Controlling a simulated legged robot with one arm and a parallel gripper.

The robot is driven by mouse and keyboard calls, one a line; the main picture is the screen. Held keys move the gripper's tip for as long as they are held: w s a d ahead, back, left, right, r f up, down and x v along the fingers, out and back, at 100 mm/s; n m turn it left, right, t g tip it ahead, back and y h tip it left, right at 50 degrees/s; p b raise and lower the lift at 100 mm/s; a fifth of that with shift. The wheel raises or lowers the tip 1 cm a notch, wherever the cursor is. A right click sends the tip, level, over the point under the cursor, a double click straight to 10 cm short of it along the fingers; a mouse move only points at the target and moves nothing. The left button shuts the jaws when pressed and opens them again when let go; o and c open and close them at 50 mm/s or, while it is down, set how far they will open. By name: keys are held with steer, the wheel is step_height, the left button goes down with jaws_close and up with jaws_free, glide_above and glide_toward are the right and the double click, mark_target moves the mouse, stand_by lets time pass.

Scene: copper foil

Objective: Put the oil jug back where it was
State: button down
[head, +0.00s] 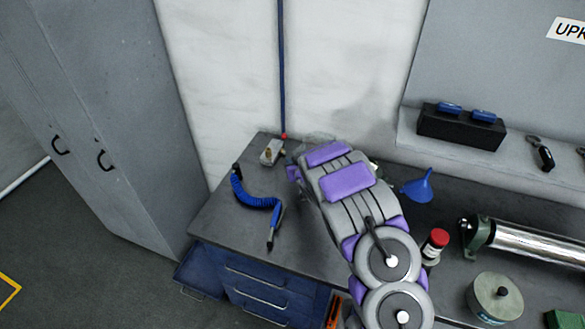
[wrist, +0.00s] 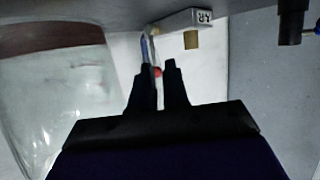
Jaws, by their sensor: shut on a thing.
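A clear, see-through vessel, which I take for the oil jug (wrist: 45,85), fills the left side of the wrist view, very close to the camera. In the wrist view my gripper (wrist: 156,66) has its two dark fingers a small gap apart, shut on the jug; the exact grip point is hard to make out. In the head view my arm's end covers most of the area, and only a faint clear edge of the jug (head: 318,136) shows beyond it, near the wall. The jug's base is hidden there.
A shelf (head: 480,150) runs along the wall.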

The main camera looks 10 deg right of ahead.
steer(key=shift+f, duration=1.1)
steer(key=shift+f, duration=0.1)
steer(key=c, duration=1.1)
jaws_free()
steer(key=s+d+r+m+g+h, duration=0.1)
steer(key=s+d+r+g+h, duration=0.1)
steer(key=s+r, duration=0.55)
steer(key=s+d+r+m+g+h+p, duration=0.15)
steer(key=s+r, duration=0.25)
steer(key=s, duration=0.6)
steer(key=s+d+r+m+g+h, duration=0.1)
steer(key=s+d+r+g+h, duration=0.15)
steer(key=s+r, duration=0.45)
steer(key=s+a+r+g+y, duration=0.1)
steer(key=s+a+r+g, duration=0.1)
steer(key=s, duration=0.9)
steer(key=s+a+r+n+g+y, duration=0.1)
steer(key=s+a+g, duration=0.3)
steer(key=s, duration=0.8)
steer(key=s+a+r+g+y, duration=0.2)
steer(key=s+a, duration=0.4)
steer(key=s, duration=0.6)
steer(key=shift+s+r+n+g, duration=0.15)
steer(key=shift+r+g, duration=0.15)
steer(key=shift+r, duration=0.2)
steer(key=shift+s+r+n+g, duration=0.1)
steer(key=shift+r+g, duration=0.2)
steer(key=shift+r, duration=0.2)
